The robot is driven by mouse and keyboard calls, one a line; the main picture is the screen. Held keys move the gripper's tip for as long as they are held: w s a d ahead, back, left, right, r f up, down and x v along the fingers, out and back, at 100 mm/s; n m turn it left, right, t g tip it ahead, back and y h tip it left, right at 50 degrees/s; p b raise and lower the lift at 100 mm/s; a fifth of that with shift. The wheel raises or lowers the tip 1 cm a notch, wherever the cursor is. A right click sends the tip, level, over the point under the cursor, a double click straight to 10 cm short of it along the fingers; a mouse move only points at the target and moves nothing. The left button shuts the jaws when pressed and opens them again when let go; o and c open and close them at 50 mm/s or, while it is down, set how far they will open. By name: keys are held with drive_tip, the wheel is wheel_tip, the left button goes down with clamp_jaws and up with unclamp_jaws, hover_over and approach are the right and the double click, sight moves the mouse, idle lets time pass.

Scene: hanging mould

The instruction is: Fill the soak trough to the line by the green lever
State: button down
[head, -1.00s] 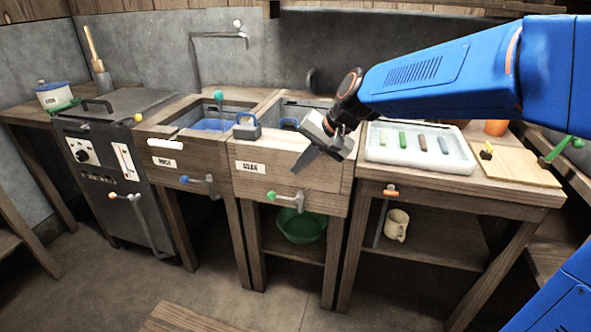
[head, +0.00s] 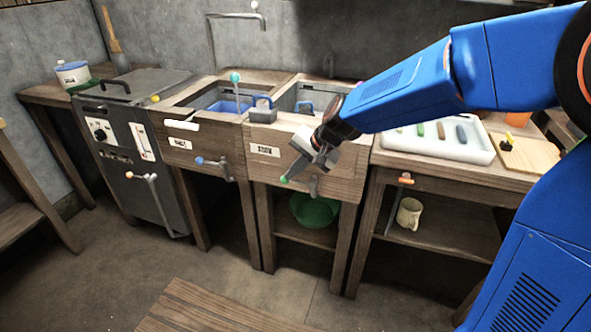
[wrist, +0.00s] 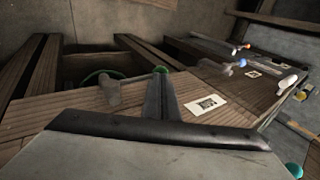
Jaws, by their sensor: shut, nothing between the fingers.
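The soak trough (head: 335,185) is a wooden box with a "SOAK" label and an open basin; its fill line and water level cannot be made out. The green lever's knob (head: 284,179) is on its front, with the handle pointing left from its pivot (head: 313,186). My gripper (head: 294,172) is shut and empty, its tips pointing down-left right by the green knob. In the wrist view, my gripper's fingers (wrist: 156,98) reach up to the green knob (wrist: 160,70). I cannot tell whether they touch it.
The rinse trough (head: 215,160), with a blue-knobbed lever (head: 199,160), stands to the left, beside a grey heater cabinet (head: 125,140). A white tray (head: 440,150) sits on the right bench. A green basin (head: 313,210) lies beneath the soak trough. A wooden surface (head: 220,310) is in the foreground.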

drive_tip(key=shift+a, duration=0.15)
idle(0.3)
drive_tip(key=f+h, duration=0.1)
drive_tip(key=f+g+h, duration=0.1)
drive_tip(key=h, duration=0.1)
drive_tip(key=a+f+g+h, duration=0.1)
drive_tip(key=h, duration=0.1)
drive_tip(key=shift+w+a, duration=0.1)
drive_tip(key=shift+w, duration=0.15)
drive_tip(key=s+d+f+n+g+h, duration=0.1)
drive_tip(key=d+f+g+h, duration=0.2)
drive_tip(key=f+h, duration=0.4)
drive_tip(key=shift+h, duration=1.2)
drive_tip(key=shift+s+d+f, duration=0.1)
drive_tip(key=shift+s+d, duration=0.05)
